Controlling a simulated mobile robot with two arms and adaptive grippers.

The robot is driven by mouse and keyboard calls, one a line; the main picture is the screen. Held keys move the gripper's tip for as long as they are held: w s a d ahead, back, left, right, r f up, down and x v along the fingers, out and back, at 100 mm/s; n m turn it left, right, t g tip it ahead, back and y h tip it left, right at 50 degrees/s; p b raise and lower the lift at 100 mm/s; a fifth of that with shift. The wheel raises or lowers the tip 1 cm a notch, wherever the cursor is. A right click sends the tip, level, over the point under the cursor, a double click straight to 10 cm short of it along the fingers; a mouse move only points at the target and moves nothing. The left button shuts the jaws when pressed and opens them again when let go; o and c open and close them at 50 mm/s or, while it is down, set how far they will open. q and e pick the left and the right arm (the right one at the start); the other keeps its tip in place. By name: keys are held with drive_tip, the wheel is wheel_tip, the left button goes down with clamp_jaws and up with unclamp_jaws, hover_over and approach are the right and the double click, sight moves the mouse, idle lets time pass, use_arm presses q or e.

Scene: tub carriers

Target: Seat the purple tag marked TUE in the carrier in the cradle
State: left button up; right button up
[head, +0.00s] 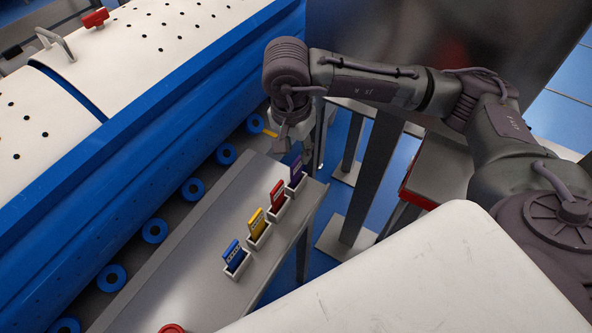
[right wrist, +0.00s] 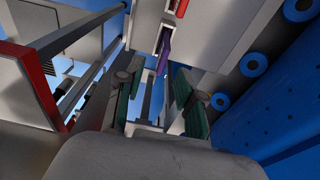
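The purple tag (head: 296,171) stands upright in a small white holder (head: 295,190) at the far end of a row on a grey metal table. Its lettering is not readable. My right gripper (head: 292,145) hangs just behind and above it in the head view. In the right wrist view, the two green-padded fingers of this gripper (right wrist: 158,88) are spread apart with nothing held. The purple tag (right wrist: 163,52) shows ahead of the gap between them, apparently apart from both. My left gripper is not in view. I cannot make out the carrier or cradle.
Red (head: 277,194), yellow (head: 257,224) and blue (head: 232,254) tags stand in holders along the grey table (head: 190,262). A blue machine with a white perforated top (head: 165,45) and blue rollers (head: 193,188) runs along the left. Grey posts (head: 368,180) stand at right.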

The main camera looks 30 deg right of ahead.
sight(296, 161)
drive_tip(key=f, duration=0.1)
drive_tip(key=f+p, duration=0.1)
drive_tip(key=f, duration=0.1)
drive_tip(key=f+p, duration=0.1)
drive_tip(key=f, duration=0.1)
drive_tip(key=shift+w+d+f, duration=0.25)
drive_tip(key=shift+w+d, duration=0.05)
drive_tip(key=shift+w, duration=0.1)
drive_tip(key=shift+f, duration=0.2)
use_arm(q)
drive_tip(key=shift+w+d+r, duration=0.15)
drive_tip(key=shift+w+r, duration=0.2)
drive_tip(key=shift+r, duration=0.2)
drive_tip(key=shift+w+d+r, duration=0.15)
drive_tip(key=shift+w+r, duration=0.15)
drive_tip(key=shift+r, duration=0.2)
use_arm(e)
clamp_jaws()
